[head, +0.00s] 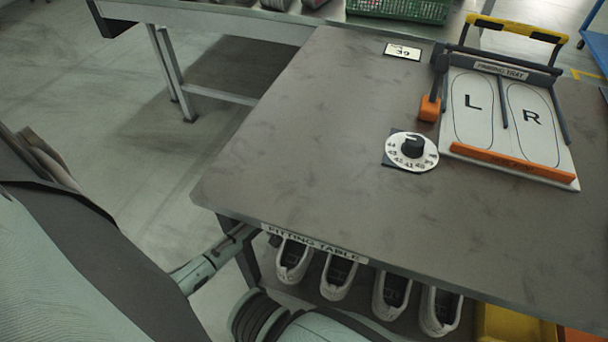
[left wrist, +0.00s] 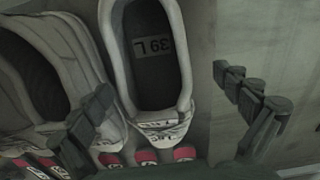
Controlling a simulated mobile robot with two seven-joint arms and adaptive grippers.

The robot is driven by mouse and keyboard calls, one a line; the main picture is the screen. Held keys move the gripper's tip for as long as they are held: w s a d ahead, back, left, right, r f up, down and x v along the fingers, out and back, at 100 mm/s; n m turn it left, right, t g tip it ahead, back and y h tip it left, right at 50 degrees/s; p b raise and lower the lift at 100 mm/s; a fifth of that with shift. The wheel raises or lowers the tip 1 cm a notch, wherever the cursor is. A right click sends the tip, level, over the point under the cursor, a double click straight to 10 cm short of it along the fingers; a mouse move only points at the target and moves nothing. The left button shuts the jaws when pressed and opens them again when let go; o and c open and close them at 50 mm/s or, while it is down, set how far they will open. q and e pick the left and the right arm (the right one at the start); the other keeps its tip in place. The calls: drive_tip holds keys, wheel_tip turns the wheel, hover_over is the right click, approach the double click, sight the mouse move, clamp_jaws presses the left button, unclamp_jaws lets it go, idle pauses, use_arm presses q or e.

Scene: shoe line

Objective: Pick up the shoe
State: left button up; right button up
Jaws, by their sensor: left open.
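Several white shoes with dark insides stand in a row below the front edge of the fitting table; the leftmost shoe (head: 293,262) is closest to my left gripper (head: 238,236), which is partly hidden at the table's edge. In the left wrist view a pale shoe marked 39 L (left wrist: 150,125) lies between the spread fingers of my left gripper (left wrist: 160,90), with a visible gap to the right finger. The gripper is open and holds nothing. A second shoe (left wrist: 75,50) sits close beside it, on the left. My right gripper is not in view.
The fitting table (head: 290,160) overhangs the shoes, its top mostly clear. On it are a pairing tray (head: 490,150) marked L and R, a size dial (head: 411,151) and a card reading 39 (head: 402,51). A yellow bin (head: 510,325) stands at lower right.

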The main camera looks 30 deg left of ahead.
sight(298, 251)
use_arm(q)
drive_tip(key=f, duration=0.6)
drive_tip(key=shift+w+d+f, duration=0.1)
drive_tip(key=shift+w+d, duration=0.15)
drive_tip(key=shift+d, duration=0.05)
drive_tip(key=shift+c, duration=0.2)
drive_tip(key=c, duration=1.4)
